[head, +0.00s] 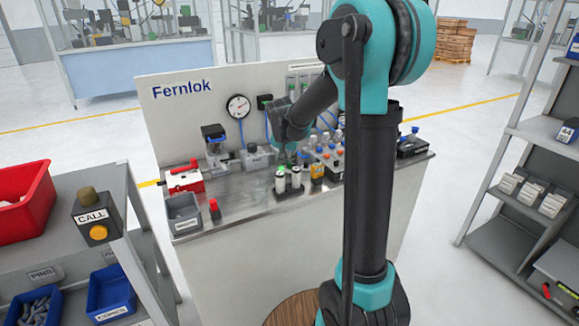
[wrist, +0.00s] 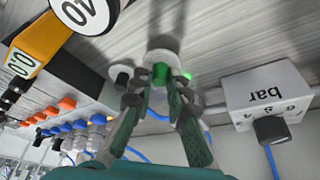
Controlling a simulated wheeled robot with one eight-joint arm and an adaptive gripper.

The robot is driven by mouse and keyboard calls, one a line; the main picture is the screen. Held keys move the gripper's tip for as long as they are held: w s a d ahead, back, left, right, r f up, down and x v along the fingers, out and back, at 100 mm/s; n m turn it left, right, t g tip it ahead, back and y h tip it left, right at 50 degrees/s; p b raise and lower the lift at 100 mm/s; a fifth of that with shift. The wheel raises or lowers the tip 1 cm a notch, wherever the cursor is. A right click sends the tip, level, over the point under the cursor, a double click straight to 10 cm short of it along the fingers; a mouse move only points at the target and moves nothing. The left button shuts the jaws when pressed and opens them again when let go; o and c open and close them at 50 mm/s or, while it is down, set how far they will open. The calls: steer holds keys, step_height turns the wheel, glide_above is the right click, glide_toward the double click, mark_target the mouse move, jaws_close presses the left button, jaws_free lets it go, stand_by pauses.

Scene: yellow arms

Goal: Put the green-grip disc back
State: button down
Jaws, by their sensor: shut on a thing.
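My gripper (wrist: 158,90) is shut on a small green grip (wrist: 160,72), with a fingertip on either side. A pale round piece (wrist: 163,45) shows just beyond the grip; the fingers and grip hide part of it. I cannot tell whether it touches the metal surface. In the head view my gripper (head: 284,154) is low over the middle of the workbench (head: 240,203), behind the dark-based white-bodied items (head: 280,182).
A yellow piece (wrist: 45,38) and a white-topped piece marked 40 (wrist: 88,14) are at upper left.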

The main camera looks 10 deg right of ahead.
steer(key=shift+f, duration=0.65)
steer(key=shift+f, duration=0.15)
steer(key=c, duration=1.5)
jaws_free()
steer(key=v, duration=1.2)
steer(key=shift+r, duration=0.2)
